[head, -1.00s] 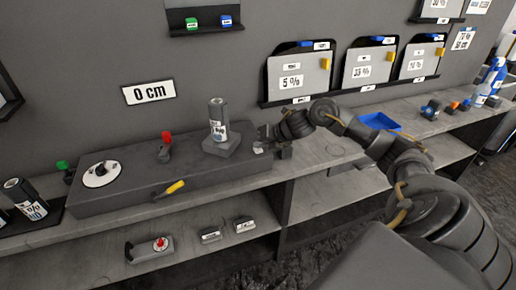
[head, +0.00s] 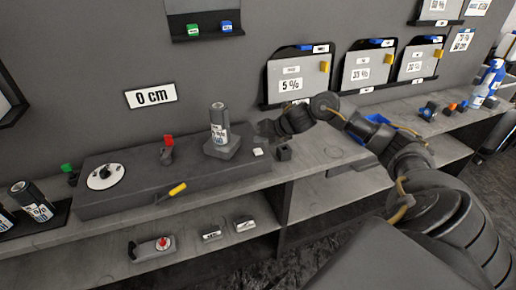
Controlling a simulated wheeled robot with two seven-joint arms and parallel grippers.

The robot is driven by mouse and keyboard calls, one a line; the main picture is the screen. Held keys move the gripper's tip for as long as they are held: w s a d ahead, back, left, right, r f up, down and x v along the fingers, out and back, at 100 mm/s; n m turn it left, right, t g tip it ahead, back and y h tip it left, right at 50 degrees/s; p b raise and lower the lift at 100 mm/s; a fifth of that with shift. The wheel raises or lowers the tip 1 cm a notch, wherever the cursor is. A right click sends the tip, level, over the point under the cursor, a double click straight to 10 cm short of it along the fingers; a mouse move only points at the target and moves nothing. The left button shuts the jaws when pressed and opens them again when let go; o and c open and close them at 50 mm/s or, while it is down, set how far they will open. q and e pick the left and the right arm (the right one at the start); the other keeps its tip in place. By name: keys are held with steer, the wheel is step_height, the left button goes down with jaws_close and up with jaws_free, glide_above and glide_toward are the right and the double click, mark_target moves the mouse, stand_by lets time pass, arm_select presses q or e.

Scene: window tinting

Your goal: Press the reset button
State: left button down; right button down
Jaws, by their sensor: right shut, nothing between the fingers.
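A dark grey console (head: 130,203) lies on the upper shelf. A small white square button (head: 258,152) sits near its right end, with no readable label, so I cannot tell for sure that it is the reset button. My right gripper (head: 265,129) is shut and empty. It is above and behind the white button in the picture, apart from it, beside the film roll. A small box with a red button (head: 163,243) lies on the lower shelf. My left gripper is out of view.
A labelled roll (head: 219,125) stands on a block on the console. A red-topped lever (head: 168,146), a white dial (head: 104,175) and a yellow handle (head: 178,189) are left of it. A small black block (head: 284,152) stands right of the console. A "0 cm" sign (head: 151,95) hangs behind.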

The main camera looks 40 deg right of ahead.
mark_target(261, 152)
steer(key=shift+r+p, duration=0.9)
steer(key=shift+r, duration=0.6)
steer(key=shift+f, duration=0.1)
